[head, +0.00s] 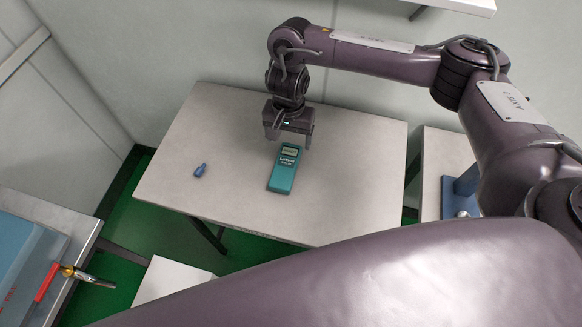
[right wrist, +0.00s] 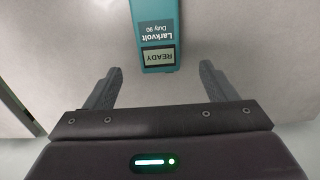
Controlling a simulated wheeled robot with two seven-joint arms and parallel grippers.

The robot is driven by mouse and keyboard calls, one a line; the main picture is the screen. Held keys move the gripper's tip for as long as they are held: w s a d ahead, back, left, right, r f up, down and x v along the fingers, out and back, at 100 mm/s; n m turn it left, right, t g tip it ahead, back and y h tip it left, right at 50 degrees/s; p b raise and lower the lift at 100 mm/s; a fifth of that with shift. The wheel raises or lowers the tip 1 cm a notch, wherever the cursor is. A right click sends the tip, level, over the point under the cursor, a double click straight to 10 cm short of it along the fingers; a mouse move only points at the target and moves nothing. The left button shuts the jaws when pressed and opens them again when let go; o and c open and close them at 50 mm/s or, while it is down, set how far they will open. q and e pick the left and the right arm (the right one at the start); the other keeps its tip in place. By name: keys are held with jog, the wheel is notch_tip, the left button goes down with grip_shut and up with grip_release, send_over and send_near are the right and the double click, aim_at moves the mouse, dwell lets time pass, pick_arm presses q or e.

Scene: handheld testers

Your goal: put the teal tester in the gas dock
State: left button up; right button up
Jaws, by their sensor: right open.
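The teal tester (head: 285,169) lies flat on the grey table, its screen end toward my right gripper. My right gripper (head: 289,141) is open and empty just behind that end. In the right wrist view, the tester (right wrist: 156,30) shows its READY screen and the label Larkvolt, and its near end reaches between the two fingertips of the gripper (right wrist: 158,80); I see no contact. I cannot make out a dock marked for gas in either view. My left gripper is not in view.
A blue stand (head: 447,193) is on a side table at right. A blue box and red-handled tool (head: 47,282) sit at lower left. The table's right side is clear.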

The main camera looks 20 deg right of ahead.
aim_at(290, 151)
notch_tip(290, 151, down, 2)
jog(key=shift+f+b, duration=0.2)
jog(key=shift+b, duration=0.65)
jog(key=f+b, duration=0.1)
jog(key=f, duration=0.1)
jog(key=f+b, duration=0.1)
jog(key=f, duration=0.1)
jog(key=shift+w+d+f, duration=0.1)
jog(key=shift+d+f, duration=0.1)
jog(key=shift+f, duration=0.15)
jog(key=c, duration=1.3)
jog(key=shift+o, duration=0.2)
notch_tip(290, 151, up, 9)
jog(key=p, duration=0.5)
jog(key=shift+p, duration=0.3)
jog(key=shift+r+p, duration=0.65)
jog(key=shift+p, duration=0.05)
jog(key=shift+f, duration=0.1)
